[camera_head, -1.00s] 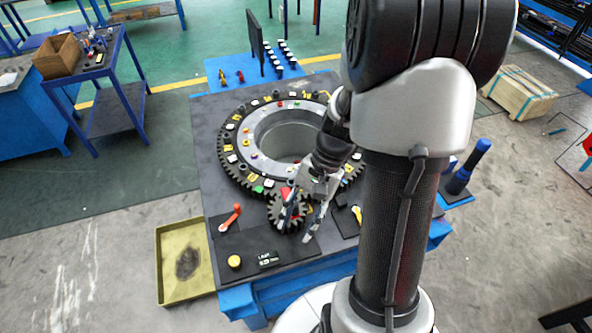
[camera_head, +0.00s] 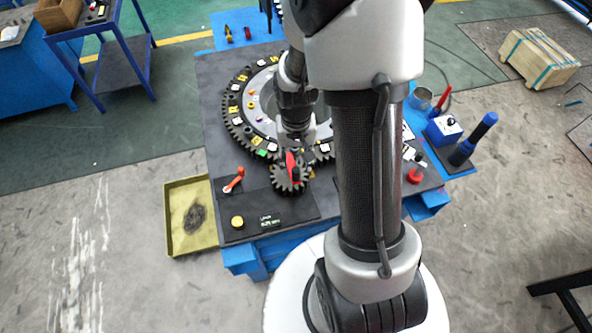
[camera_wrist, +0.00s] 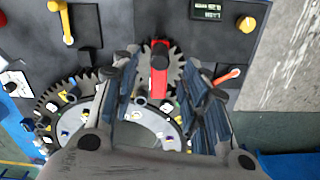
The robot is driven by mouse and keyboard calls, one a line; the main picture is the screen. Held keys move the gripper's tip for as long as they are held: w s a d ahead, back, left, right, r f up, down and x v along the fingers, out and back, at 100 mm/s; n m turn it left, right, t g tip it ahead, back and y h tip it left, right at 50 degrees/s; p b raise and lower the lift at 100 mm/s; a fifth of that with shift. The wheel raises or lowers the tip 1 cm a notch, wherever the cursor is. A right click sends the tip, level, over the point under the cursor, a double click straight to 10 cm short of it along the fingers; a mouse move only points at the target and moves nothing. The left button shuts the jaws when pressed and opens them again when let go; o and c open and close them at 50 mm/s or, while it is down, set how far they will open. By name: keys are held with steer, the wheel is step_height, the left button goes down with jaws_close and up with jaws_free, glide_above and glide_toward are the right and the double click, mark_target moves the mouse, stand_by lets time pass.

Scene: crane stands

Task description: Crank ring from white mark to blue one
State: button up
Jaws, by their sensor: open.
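The large dark toothed ring (camera_head: 236,128) lies flat on the bench, with white, yellow, green and other small marks on its top; my arm hides part of it. A small dark pinion (camera_head: 289,178) sits at its near edge, with a red crank handle (camera_head: 291,164) on top. In the wrist view the red handle (camera_wrist: 159,72) stands between the open fingers of my gripper (camera_wrist: 158,62), with gaps at both sides. In the head view my gripper (camera_head: 295,150) is above the pinion, its fingers mostly hidden. I cannot single out the blue mark.
An orange lever (camera_head: 235,180), a yellow button (camera_head: 237,221) and a small display (camera_head: 270,219) are on the panel near the pinion. A blue post (camera_head: 474,138) and a red button (camera_head: 414,175) stand at right. A yellow tray (camera_head: 190,222) lies on the floor at left.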

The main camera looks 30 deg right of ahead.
mark_target(296, 169)
step_height(296, 169, down, 6)
steer(key=shift+r, duration=0.15)
steer(key=shift+c, duration=0.2)
jaws_close()
stand_by(0.5)
